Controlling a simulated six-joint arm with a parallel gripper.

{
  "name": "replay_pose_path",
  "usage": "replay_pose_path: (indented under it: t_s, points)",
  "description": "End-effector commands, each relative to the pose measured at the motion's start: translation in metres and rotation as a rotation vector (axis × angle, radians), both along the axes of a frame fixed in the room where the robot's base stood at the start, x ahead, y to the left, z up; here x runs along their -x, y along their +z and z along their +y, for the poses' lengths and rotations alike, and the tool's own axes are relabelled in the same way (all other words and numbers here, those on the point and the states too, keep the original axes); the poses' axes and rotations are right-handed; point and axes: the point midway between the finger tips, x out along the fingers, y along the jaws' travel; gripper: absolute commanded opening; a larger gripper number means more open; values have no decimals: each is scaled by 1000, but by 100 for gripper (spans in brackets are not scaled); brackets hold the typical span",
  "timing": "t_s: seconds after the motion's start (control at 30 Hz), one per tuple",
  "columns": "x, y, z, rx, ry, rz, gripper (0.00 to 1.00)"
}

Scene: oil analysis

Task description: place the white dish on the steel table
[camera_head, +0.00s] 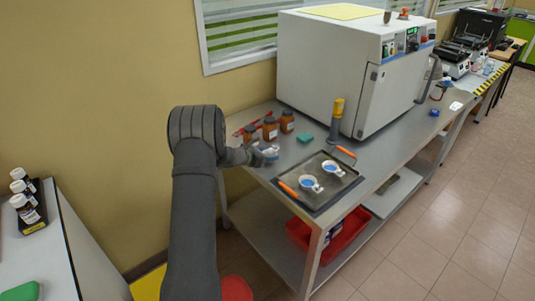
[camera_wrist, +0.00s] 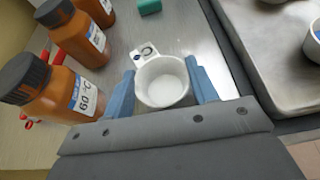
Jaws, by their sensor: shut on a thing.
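The white dish (camera_wrist: 165,88) is a small round cup with a flat tab, and the tab carries a round mark. In the wrist view it sits between the two blue fingers of my gripper (camera_wrist: 163,90), which is shut on it. In the head view my gripper (camera_head: 259,155) is at the near left end of the steel table (camera_head: 347,137), with the dish (camera_head: 271,152) at its tip. The dish looks upright. I cannot tell whether its bottom touches the steel table.
Several brown bottles (camera_head: 270,129) with dark caps stand close to the left of the dish. A dark tray (camera_head: 325,196) to the right holds two white dishes with blue inside (camera_head: 332,168) and orange-handled tools. A green block (camera_head: 305,138) and a large white oven (camera_head: 330,72) stand behind.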

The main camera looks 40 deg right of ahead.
Motion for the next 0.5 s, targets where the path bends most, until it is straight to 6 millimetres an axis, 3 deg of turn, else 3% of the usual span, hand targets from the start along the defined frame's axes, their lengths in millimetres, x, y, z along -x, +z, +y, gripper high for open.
replay_pose_path:
  t_s: [0.5]
  points:
    - [0, -7, 0, 0, 0, 0, 27]
